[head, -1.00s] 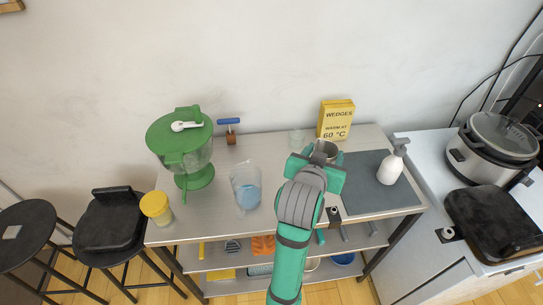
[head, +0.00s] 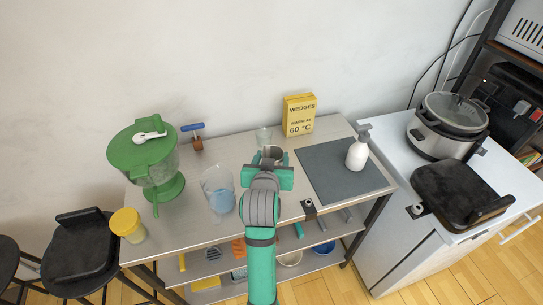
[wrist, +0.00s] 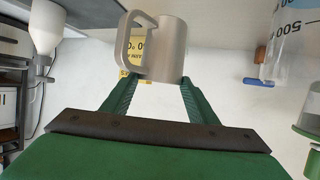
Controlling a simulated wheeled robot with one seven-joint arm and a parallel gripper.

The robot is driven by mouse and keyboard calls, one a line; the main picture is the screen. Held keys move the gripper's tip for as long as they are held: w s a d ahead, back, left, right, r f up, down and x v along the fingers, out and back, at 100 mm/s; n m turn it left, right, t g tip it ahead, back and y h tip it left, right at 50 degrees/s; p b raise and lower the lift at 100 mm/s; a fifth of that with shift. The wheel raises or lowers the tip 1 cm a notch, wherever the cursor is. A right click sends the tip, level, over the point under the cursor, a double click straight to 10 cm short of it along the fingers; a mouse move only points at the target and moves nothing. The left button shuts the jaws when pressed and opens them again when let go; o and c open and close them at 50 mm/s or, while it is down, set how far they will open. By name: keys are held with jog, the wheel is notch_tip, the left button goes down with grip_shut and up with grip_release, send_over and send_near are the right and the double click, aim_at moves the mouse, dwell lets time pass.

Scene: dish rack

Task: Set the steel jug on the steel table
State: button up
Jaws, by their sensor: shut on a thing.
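The steel jug (wrist: 165,45) is a plain metal cup with a side handle, seen large and inverted in the wrist view. My gripper (wrist: 157,82) is shut on it, one finger at each side. In the head view the jug (head: 273,152) shows just beyond my gripper (head: 268,170), partly hidden by it. It is over the steel table (head: 235,150), left of the grey mat. I cannot tell whether its base touches the tabletop.
A measuring jug with blue liquid (head: 219,195) is to the left, near a green-lidded appliance (head: 143,155). The grey mat (head: 325,172) carries a white soap bottle (head: 358,150).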

jog(key=shift+f, duration=2.1)
jog(key=shift+f, duration=0.1)
jog(key=shift+f, duration=0.65)
jog(key=shift+f, duration=0.25)
jog(key=o, duration=1.6)
jog(key=shift+c, duration=0.2)
jog(key=v, duration=1)
jog(key=shift+s, duration=0.4)
jog(key=shift+a+r, duration=0.1)
jog(key=shift+r, duration=0.05)
